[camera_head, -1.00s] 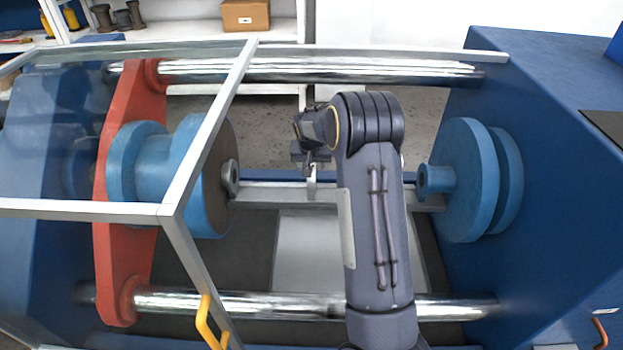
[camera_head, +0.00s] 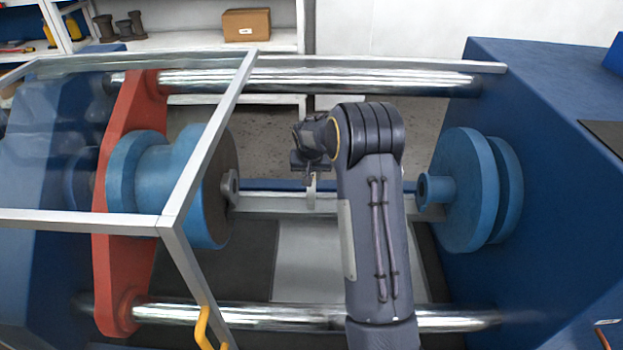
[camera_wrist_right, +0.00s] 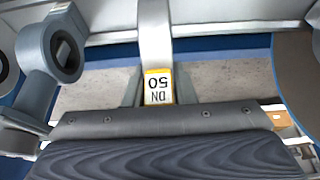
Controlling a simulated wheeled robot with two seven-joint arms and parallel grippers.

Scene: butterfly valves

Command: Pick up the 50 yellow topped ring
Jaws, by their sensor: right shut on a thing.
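The ring is mostly hidden. In the right wrist view its label (camera_wrist_right: 158,88) is white with a yellow top edge and reads DN 50, upside down. A grey metal band (camera_wrist_right: 154,38) runs up from the label. In the head view a thin pale piece (camera_head: 312,190) of it shows below my gripper. My right gripper (camera_head: 311,168) is shut on the ring, with a finger on each side of the label in the wrist view. It is in the gap between the two blue discs. My left gripper is not in view.
The left blue disc (camera_head: 205,215) sits by a red plate (camera_head: 118,270); the right blue disc (camera_head: 465,190) is on a blue housing (camera_head: 570,200). Steel rods (camera_head: 330,82) span the gap above and below. A framed clear guard (camera_head: 172,215) stands at the left.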

